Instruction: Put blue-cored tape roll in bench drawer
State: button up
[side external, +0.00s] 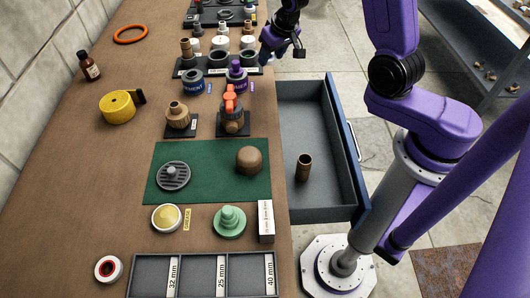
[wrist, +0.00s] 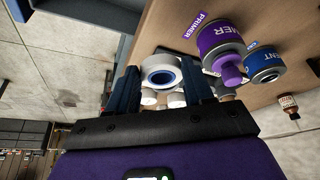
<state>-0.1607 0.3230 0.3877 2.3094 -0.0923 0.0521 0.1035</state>
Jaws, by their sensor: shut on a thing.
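The blue-cored tape roll (wrist: 161,62), white with a blue ring inside, sits between the two fingers of my gripper (wrist: 163,76) in the wrist view. My gripper is shut on it. In the side view my gripper (side external: 284,47) is above the bench's right edge, near the far end of the drawer; I cannot make out the roll there. The bench drawer (side external: 318,212) is pulled open on the bench's right side, with a dark grey inside and blue front. A brown cylindrical fitting (side external: 304,168) stands in it, with bare floor around it.
A purple primer can (side external: 237,77) and a blue cement can (side external: 193,82) stand near my gripper. An orange-handled valve (side external: 230,105) stands beside the drawer. A red-cored tape roll (side external: 108,269) lies at the front left, by a divided tray (side external: 150,290).

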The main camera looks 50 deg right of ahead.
jog(key=shift+d+f+m, duration=0.9)
jog(key=shift+d+f, duration=0.75)
jog(key=shift+d, duration=0.2)
jog(key=m+g+h, duration=0.1)
jog(key=m+h, duration=0.1)
jog(key=m, duration=0.3)
send_over(290, 115)
jog(key=s+a, duration=0.1)
notch_tip(290, 115, down, 11)
jog(key=shift+f, duration=4)
jog(key=o, duration=1)
jog(key=shift+f, duration=0.15)
jog(key=v, duration=1.2)
jog(key=shift+a, duration=0.2)
jog(key=shift+w, duration=0.15)
